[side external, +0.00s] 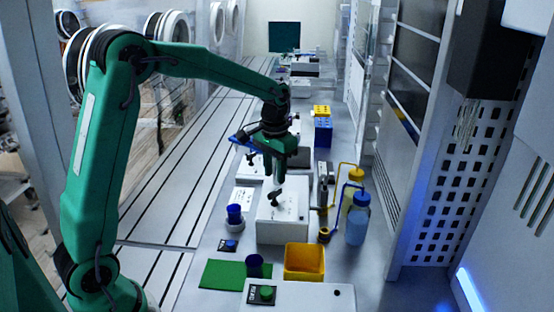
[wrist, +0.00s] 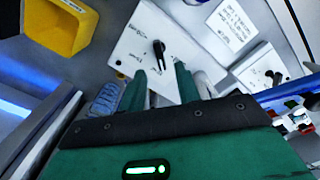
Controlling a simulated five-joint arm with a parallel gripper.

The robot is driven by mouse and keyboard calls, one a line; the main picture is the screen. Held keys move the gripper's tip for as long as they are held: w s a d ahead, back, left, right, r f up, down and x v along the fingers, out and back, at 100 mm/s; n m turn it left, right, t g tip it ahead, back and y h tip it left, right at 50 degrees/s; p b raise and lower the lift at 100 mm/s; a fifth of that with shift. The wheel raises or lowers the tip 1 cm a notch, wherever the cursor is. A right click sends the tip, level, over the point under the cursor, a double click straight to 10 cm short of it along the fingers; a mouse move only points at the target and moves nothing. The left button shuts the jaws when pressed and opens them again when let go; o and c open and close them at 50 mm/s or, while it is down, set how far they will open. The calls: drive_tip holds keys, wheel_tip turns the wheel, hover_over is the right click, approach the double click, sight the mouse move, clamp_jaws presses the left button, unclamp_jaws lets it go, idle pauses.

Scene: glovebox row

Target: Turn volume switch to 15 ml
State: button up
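A white box (side external: 284,228) with a black lever switch (side external: 275,197) on top stands below my gripper (side external: 278,182). In the wrist view the same white box (wrist: 128,46) shows its black switch (wrist: 158,50) just beyond and between my fingertips. My green gripper (wrist: 160,68) is open and empty, with a clear gap between its fingers. The fingertips appear close to the switch, but I cannot tell if they touch. Printed marks surround the switch and are too small to read. A second white box (wrist: 256,68) has a similar black switch (wrist: 274,77).
A yellow bin (side external: 304,262) stands in front of the box. Yellow-capped (side external: 355,190) and blue-capped (side external: 357,225) bottles stand right. A green mat (side external: 222,275) lies in front. The slotted floor at left is clear.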

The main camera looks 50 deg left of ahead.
sight(274, 192)
drive_tip(key=shift+r, duration=1.35)
drive_tip(key=shift+s+d+r, duration=0.1)
drive_tip(key=shift+s+r, duration=0.15)
drive_tip(key=shift+r, duration=0.05)
drive_tip(key=s+d+r+t, duration=0.2)
drive_tip(key=s, duration=0.9)
drive_tip(key=s+d+r+m+t, duration=0.1)
drive_tip(key=s+d+r+t, duration=0.2)
drive_tip(key=s, duration=0.8)
drive_tip(key=shift+s+d+t, duration=0.3)
drive_tip(key=shift+s, duration=0.05)
drive_tip(key=shift+r, duration=0.1)
